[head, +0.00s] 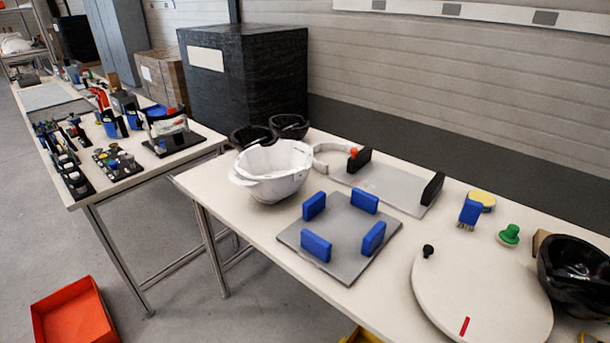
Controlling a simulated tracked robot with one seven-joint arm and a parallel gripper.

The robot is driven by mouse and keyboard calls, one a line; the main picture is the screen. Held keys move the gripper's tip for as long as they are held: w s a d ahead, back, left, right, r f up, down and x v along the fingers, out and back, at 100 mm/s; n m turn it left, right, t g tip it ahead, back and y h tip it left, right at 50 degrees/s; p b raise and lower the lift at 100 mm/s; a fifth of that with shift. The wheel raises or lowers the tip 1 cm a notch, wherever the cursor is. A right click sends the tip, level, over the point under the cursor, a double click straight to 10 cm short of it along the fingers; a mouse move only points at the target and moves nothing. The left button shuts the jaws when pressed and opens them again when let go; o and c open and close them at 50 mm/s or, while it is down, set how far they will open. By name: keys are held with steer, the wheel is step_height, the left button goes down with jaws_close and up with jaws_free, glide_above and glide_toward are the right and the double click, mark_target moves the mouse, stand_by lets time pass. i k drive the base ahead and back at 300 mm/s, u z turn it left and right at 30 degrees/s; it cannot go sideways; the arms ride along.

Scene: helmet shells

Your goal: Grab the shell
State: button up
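A white helmet shell (272,172) sits open side up on the near table, at its left end. Its brim points left. It stands just left of a grey plate (343,262) that carries several upright blue blocks (316,246). My gripper is not in the head view, so I cannot see whether it is open or shut. Nothing touches the shell from above. Two black bowl-like shells (289,125) stand behind it at the table's back edge.
The table (262,222) also holds a grey plate with black end blocks (385,185), a round white disc (480,290), a blue brush (469,213), a green knob (509,235) and a black bowl (575,275). A second table with tools stands left. An orange bin (75,315) lies on the floor.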

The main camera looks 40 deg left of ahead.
mark_target(269, 174)
steer(key=k, duration=0.45)
steer(key=u, duration=0.7)
steer(key=i, duration=0.1)
steer(key=z, duration=2.9)
steer(key=k, duration=1.9)
steer(key=u, duration=1.9)
